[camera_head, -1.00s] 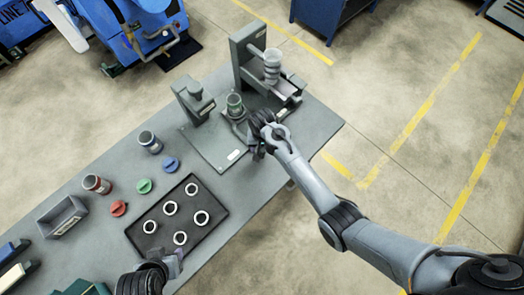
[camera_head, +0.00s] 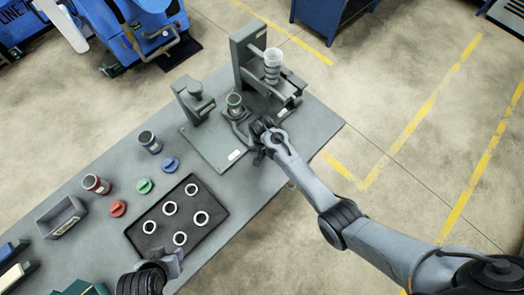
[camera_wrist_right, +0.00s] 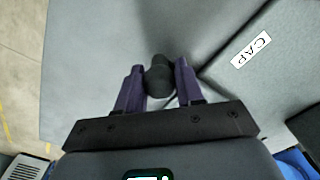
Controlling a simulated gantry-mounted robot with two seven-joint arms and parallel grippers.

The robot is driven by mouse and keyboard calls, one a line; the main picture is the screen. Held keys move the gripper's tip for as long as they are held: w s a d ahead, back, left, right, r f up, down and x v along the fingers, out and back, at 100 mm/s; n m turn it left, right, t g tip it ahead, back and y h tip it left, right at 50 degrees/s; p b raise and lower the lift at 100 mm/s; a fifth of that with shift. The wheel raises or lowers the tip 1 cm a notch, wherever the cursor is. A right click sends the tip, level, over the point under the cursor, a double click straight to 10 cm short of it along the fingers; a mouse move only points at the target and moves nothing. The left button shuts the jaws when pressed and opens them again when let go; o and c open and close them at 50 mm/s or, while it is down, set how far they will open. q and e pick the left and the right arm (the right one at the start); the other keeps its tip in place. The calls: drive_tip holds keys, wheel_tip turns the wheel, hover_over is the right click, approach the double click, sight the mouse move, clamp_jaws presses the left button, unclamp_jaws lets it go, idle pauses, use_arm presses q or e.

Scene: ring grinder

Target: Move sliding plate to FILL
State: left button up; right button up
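The grinder station stands on a grey base plate (camera_head: 208,145) at the table's far end. The grey sliding plate (camera_head: 240,129) sits on it, with a small cup (camera_head: 235,103) at its far end. My right gripper (camera_head: 264,143) is at the near right edge of the station. In the right wrist view its purple fingers (camera_wrist_right: 160,82) close around a dark round knob (camera_wrist_right: 159,76), which seems to be the sliding plate's handle. No FILL label is readable. My left gripper (camera_head: 173,266) is low in the head view, its fingertips unclear.
A tall dispenser (camera_head: 250,60) with a ringed funnel (camera_head: 272,66) stands behind the cup, and a press-like post (camera_head: 193,98) stands to its left. A black tray (camera_head: 176,217) of white rings, coloured caps, and jars lie along the table to the left.

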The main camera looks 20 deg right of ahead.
clamp_jaws()
drive_tip(key=w+d, duration=0.1)
drive_tip(key=d, duration=0.2)
drive_tip(key=w+d, duration=0.2)
drive_tip(key=d, duration=0.2)
drive_tip(key=w+d, duration=0.1)
drive_tip(key=d, duration=0.3)
drive_tip(key=shift+w+d, duration=0.1)
drive_tip(key=shift+w, duration=0.25)
drive_tip(key=o, duration=0.8)
unclamp_jaws()
drive_tip(key=shift+o, duration=0.2)
wheel_tip(320, 180, up, 11)
drive_tip(key=shift+p, duration=0.3)
drive_tip(key=shift+f, duration=0.1)
